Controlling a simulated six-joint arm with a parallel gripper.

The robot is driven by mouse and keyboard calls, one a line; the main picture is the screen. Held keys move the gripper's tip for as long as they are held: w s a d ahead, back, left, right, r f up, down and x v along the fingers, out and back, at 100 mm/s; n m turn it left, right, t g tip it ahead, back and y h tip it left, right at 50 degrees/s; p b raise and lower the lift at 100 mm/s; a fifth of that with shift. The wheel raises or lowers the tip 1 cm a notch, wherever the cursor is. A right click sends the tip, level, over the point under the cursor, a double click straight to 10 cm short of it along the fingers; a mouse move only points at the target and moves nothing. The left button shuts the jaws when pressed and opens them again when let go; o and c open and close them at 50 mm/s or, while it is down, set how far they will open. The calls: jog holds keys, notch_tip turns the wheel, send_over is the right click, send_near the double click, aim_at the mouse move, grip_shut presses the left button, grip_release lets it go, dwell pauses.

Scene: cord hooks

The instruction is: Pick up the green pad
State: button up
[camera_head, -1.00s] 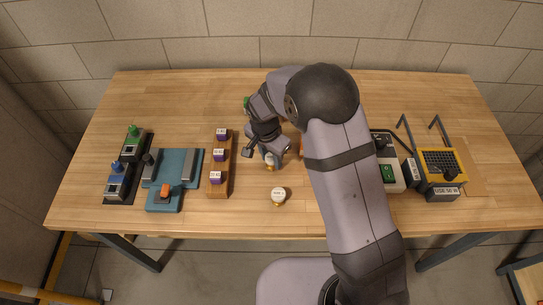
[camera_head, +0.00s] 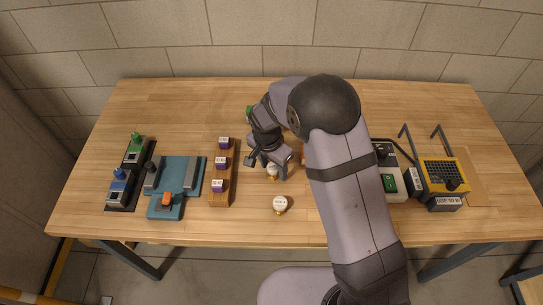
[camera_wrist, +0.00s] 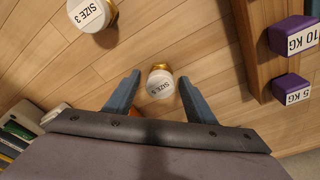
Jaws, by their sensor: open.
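No separate green pad can be made out for certain. A small green thing (camera_head: 249,112) shows at the left edge of my arm in the head view, mostly hidden. A green patch (camera_head: 389,183) lies on a pale grey box to the right of my arm. My gripper (camera_head: 268,165) is open and empty, pointing down over the middle of the table. In the wrist view its fingers (camera_wrist: 157,92) stand apart on either side of a white-capped brass weight (camera_wrist: 160,83), without visible contact. Thin green and yellow strips (camera_wrist: 14,138) show at the wrist view's left edge.
Another white-capped weight (camera_head: 280,205) stands nearer the front edge. A wooden rack (camera_head: 221,185) with purple blocks is left of my gripper, a teal fixture (camera_head: 177,173) and switches (camera_head: 130,174) farther left. A yellow-framed device (camera_head: 443,174) stands right. The back left table is clear.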

aim_at(270, 171)
notch_tip(270, 171, up, 12)
jog(key=s+a+b, duration=0.1)
jog(key=b, duration=0.1)
jog(key=shift+s+b, duration=0.15)
jog(key=shift+b, duration=0.2)
jog(key=s+d+f+n, duration=0.2)
jog(key=s+d+n, duration=0.1)
jog(key=s+d, duration=0.5)
jog(key=s+d+f+n+g+y, duration=0.1)
jog(key=s+d+n, duration=0.3)
jog(key=s+d, duration=0.4)
jog(key=s, duration=0.3)
jog(key=shift+f+n, duration=0.3)
jog(key=shift+f, duration=0.1)
jog(key=shift+o, duration=0.5)
jog(key=shift+s+f, duration=0.1)
jog(key=shift+s, duration=0.25)
